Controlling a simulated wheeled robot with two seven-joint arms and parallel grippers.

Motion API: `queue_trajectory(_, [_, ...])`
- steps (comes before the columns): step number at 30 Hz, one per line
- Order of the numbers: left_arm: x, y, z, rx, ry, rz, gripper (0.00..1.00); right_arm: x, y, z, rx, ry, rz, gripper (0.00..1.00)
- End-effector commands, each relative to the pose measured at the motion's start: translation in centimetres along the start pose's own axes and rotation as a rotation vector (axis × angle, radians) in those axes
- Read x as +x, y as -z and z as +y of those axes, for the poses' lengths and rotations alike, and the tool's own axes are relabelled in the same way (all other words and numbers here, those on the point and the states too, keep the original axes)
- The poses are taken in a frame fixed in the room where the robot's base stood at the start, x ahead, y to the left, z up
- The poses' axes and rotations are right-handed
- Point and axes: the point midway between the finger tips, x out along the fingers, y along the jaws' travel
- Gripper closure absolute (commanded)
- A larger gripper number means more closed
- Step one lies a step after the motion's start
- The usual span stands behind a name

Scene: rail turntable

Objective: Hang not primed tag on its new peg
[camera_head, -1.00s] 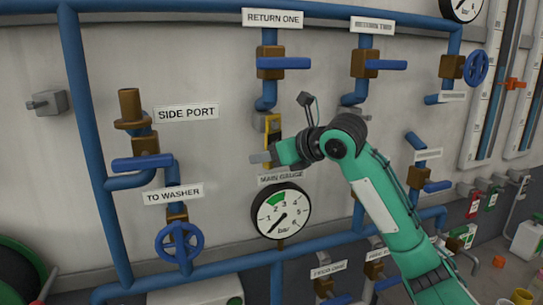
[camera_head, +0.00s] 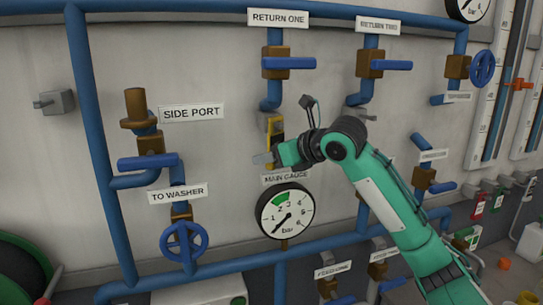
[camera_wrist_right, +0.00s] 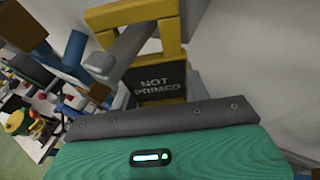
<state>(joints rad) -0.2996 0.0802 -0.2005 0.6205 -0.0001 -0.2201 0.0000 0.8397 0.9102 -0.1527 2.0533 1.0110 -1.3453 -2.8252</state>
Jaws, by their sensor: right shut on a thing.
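The not primed tag (camera_wrist_right: 160,82) has a black plate lettered NOT PRIMED and a yellow frame with an open loop above. In the head view the tag (camera_head: 276,129) is upright near the wall, below the RETURN ONE valve and above the main gauge. My right gripper (camera_head: 272,156) is shut on its lower part. In the right wrist view a grey bar (camera_wrist_right: 133,42) crosses in front of the yellow loop; I cannot tell whether it passes through. Grey pegs stand on the wall at far left (camera_head: 54,102) and below RETURN TWO (camera_head: 363,115). My left gripper is out of view.
The main gauge (camera_head: 285,211) is just below my right gripper. Blue pipes and the RETURN ONE valve handle (camera_head: 289,63) are close above. The SIDE PORT valve (camera_head: 147,163) is to the left.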

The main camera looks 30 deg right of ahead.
Motion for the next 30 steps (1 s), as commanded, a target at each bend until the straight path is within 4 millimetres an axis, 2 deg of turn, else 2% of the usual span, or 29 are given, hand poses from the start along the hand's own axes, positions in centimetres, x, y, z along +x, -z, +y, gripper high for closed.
queue_trajectory(1, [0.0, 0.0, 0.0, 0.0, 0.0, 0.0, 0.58, 0.0, 0.0, 0.0, 0.0, 0.0, 0.0, 0.51])
queue_trajectory(4, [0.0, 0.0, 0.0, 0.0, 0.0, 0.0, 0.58, 0.0, 0.0, 0.0, 0.0, 0.0, 0.0, 0.32])
queue_trajectory(5, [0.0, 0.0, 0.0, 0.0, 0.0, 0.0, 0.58, 0.0, 0.0, 0.0, 0.0, 0.0, 0.0, 0.28])
queue_trajectory(17, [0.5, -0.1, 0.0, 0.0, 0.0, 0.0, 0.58, -0.6, 0.1, 0.0, -0.001, 0.001, -0.001, 0.28])
queue_trajectory(23, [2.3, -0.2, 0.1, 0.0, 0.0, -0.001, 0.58, -3.7, 0.3, -0.1, -0.004, 0.005, -0.005, 0.28])
queue_trajectory(30, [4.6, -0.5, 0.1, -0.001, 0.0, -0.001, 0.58, -8.8, 0.4, -0.1, -0.004, 0.005, -0.003, 0.28])
